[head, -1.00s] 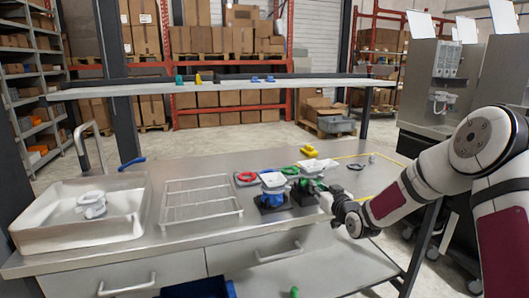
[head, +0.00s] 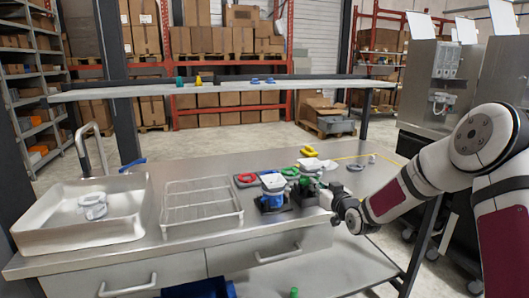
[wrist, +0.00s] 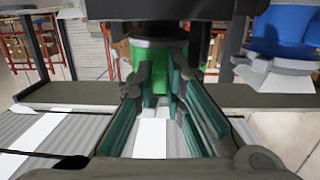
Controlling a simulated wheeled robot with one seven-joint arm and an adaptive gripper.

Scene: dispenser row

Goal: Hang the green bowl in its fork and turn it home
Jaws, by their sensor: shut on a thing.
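My gripper (head: 322,188) is shut on the green bowl (wrist: 172,62), whose green wall shows between the dark fingers in the wrist view. In the head view the green bowl (head: 305,184) is mostly hidden by the fingers, and a white part (head: 309,164) shows above it. It is at the right of the blue bowl, over the dark stands; whether it touches its fork is hidden. The blue bowl (head: 272,191) stands upright at a black stand with a white head above it, and its blue body shows at the wrist view's upper right (wrist: 285,32).
A red ring (head: 246,178), a green ring (head: 290,171), a yellow piece (head: 308,152) and a grey ring (head: 356,167) lie behind. A raised shelf (head: 220,84) crosses behind.

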